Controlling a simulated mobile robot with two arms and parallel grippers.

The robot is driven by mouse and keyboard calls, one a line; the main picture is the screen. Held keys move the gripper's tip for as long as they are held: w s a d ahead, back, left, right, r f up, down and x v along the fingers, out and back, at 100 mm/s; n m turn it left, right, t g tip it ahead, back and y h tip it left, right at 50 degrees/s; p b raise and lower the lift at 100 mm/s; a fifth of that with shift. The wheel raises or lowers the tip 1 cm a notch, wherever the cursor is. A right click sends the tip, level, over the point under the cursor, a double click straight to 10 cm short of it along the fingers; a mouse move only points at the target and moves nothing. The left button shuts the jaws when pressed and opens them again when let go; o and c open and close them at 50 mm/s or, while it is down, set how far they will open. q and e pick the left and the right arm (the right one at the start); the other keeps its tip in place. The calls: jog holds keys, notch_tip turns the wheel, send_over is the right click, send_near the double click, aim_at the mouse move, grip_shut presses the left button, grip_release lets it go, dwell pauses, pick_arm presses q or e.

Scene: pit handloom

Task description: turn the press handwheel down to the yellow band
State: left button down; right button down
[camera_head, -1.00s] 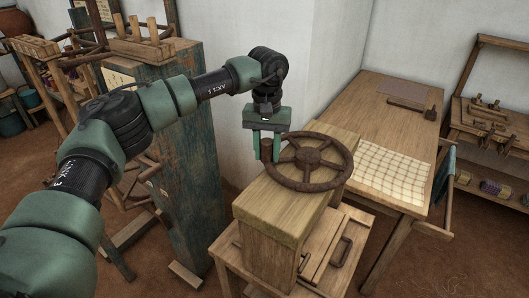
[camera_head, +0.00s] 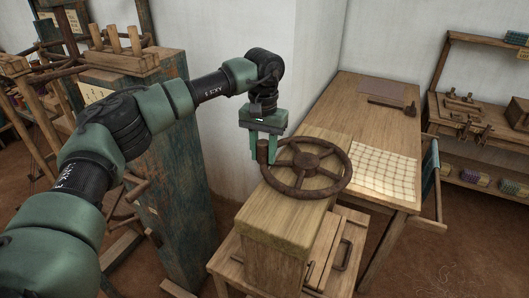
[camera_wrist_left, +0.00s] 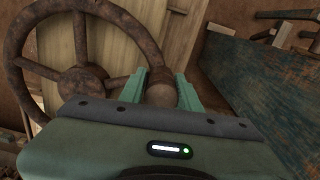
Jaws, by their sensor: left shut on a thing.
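The handwheel (camera_head: 307,169) is a rusty brown spoked wheel lying flat over the wooden press (camera_head: 284,222). It also shows at the left of the left wrist view (camera_wrist_left: 81,80). A short upright knob (camera_head: 263,151) stands on the rim's left side. My left gripper (camera_head: 264,155) points down and is shut on this knob, one finger on each side. The wrist view shows the knob (camera_wrist_left: 159,88) between the green fingers. No yellow band can be made out in these frames. My right gripper is not in view.
A wooden table (camera_head: 350,120) with a checked cloth (camera_head: 385,172) stands behind and right of the press. A tall worn blue-green post (camera_head: 172,190) stands close to the left. A shelf (camera_head: 470,150) is at the far right.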

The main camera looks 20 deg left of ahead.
pick_arm(q)
jog(key=c, duration=1.1)
grip_release()
jog(key=shift+a+f, duration=0.2)
jog(key=shift+o, duration=0.2)
jog(key=shift+w, duration=0.1)
notch_tip(320, 180, up, 7)
jog(key=shift+f+b, duration=0.2)
jog(key=shift+b, duration=0.7)
jog(key=shift+r, duration=0.6)
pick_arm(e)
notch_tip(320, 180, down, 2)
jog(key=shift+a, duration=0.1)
